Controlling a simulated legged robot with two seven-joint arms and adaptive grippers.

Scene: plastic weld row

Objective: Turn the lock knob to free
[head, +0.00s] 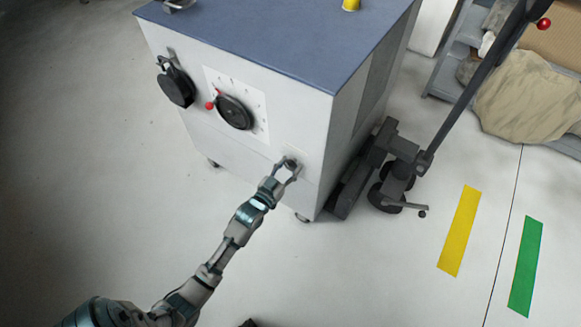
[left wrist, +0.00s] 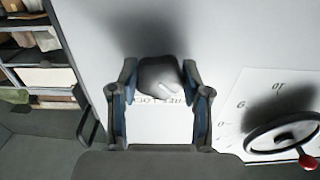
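The lock knob (left wrist: 160,77) is a dark grey rounded knob with a pale pointer mark. It sits on the pale front of the cabinet, above a partly covered label (left wrist: 160,112) in the left wrist view. In the head view the lock knob (head: 291,162) is small, at the lower right of the cabinet front, and partly hidden by my gripper. My left gripper (head: 285,172) reaches it from below. In the left wrist view the fingers of my left gripper (left wrist: 160,75) lie on both sides of the knob and appear to touch it.
The cabinet (head: 270,55) has a blue top. A handwheel (head: 236,112) with a red handle sits on a dial plate left of the lock knob. A dark wheeled stand (head: 398,170) is at right. Floor in front is clear.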

